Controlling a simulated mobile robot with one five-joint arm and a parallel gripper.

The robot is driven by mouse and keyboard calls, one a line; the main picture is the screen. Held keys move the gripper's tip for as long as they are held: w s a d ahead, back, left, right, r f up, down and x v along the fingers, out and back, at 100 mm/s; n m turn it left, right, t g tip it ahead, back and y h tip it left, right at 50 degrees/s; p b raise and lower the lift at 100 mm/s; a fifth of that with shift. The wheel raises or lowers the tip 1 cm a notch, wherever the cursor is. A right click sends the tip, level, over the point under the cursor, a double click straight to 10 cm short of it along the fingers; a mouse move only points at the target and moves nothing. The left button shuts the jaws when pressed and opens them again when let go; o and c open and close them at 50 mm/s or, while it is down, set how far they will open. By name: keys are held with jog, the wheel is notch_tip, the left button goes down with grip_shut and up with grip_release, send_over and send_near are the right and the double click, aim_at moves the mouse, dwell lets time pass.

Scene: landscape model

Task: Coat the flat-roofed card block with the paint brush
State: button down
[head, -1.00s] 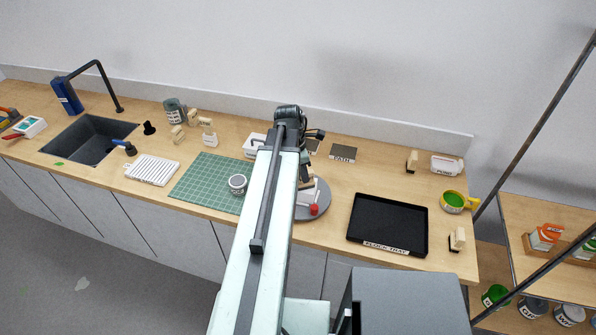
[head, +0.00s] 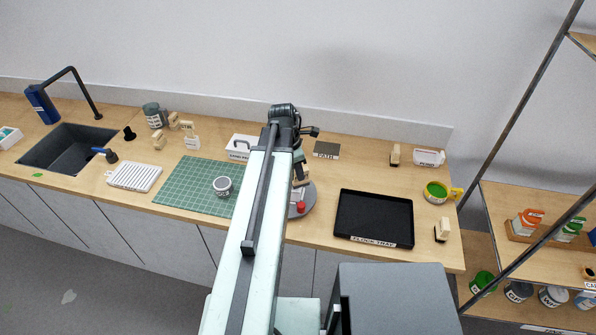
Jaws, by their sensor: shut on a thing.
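My gripper (head: 299,174) is at the far end of my arm, above the grey round turntable (head: 309,203), and largely hidden by the arm. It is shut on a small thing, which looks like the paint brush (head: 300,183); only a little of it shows. A small pale model with a red part (head: 300,207) stands on the turntable beneath the gripper. It may be the flat-roofed card block, but my arm covers much of it. I cannot tell whether the brush touches it.
A green-filled yellow cup (head: 437,192) stands far right. The sink (head: 66,149) is far left. A shelf rack (head: 520,225) bounds the right.

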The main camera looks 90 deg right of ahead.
jog(key=shift+w+d+r, duration=0.1)
jog(key=shift+w+d, duration=0.1)
jog(key=shift+w, duration=1.55)
jog(key=shift+w+d, duration=0.35)
jog(key=shift+w, duration=0.55)
jog(key=shift+w+d, duration=0.3)
jog(key=shift+w, duration=0.6)
jog(key=shift+s, duration=0.15)
jog(key=shift+s, duration=0.1)
jog(key=shift+s+a, duration=0.2)
jog(key=shift+s, duration=1.45)
jog(key=shift+s, duration=0.15)
jog(key=shift+s+a+f, duration=0.1)
jog(key=shift+s+a, duration=0.05)
jog(key=shift+s, duration=0.65)
jog(key=shift+s+a+f, duration=0.1)
jog(key=shift+s, duration=0.7)
